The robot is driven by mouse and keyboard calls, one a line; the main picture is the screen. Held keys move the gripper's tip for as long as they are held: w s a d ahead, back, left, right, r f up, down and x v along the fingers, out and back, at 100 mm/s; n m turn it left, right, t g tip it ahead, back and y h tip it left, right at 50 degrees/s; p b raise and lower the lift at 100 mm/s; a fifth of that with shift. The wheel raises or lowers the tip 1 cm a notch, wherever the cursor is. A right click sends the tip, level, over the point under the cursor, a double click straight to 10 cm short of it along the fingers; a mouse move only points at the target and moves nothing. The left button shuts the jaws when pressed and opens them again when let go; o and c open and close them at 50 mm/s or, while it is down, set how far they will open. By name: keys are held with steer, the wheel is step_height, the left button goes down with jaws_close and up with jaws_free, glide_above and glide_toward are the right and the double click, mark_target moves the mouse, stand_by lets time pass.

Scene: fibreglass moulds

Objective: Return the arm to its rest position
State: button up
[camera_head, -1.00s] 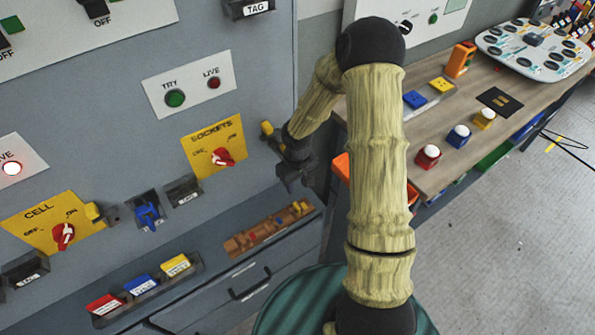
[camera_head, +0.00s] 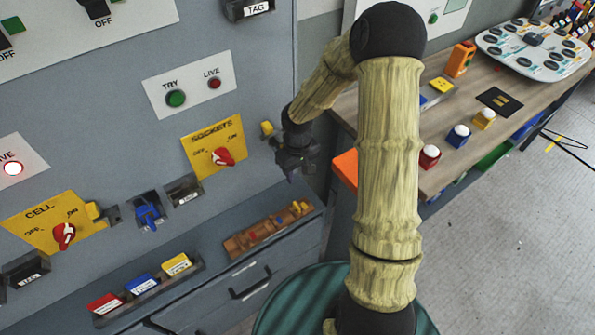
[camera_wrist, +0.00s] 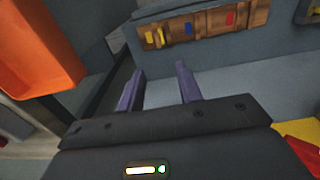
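My arm reaches up and over in the head view, with my gripper (camera_head: 291,172) in front of the grey cabinet, right of the yellow SOCKETS plate (camera_head: 213,148) with its red knob. In the wrist view the two purple fingers of my gripper (camera_wrist: 158,88) stand apart with nothing between them. Beyond the fingertips is the grey cabinet front (camera_wrist: 240,75). My gripper is touching nothing that I can see.
An orange bin (camera_head: 345,168) is close right of my gripper; it also shows in the wrist view (camera_wrist: 35,50). A wooden rack (camera_head: 262,236) lies on the ledge below. The wooden bench (camera_head: 455,105) with coloured buttons is at right. Open floor (camera_head: 500,250) lies at lower right.

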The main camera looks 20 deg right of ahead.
stand_by(0.4)
steer(key=s+r+m+t, duration=0.2)
steer(key=s+r+m, duration=0.1)
steer(key=s+r, duration=1.1)
steer(key=shift+s+a+m, duration=0.2)
steer(key=shift+a+m, duration=0.05)
steer(key=shift+m, duration=0.05)
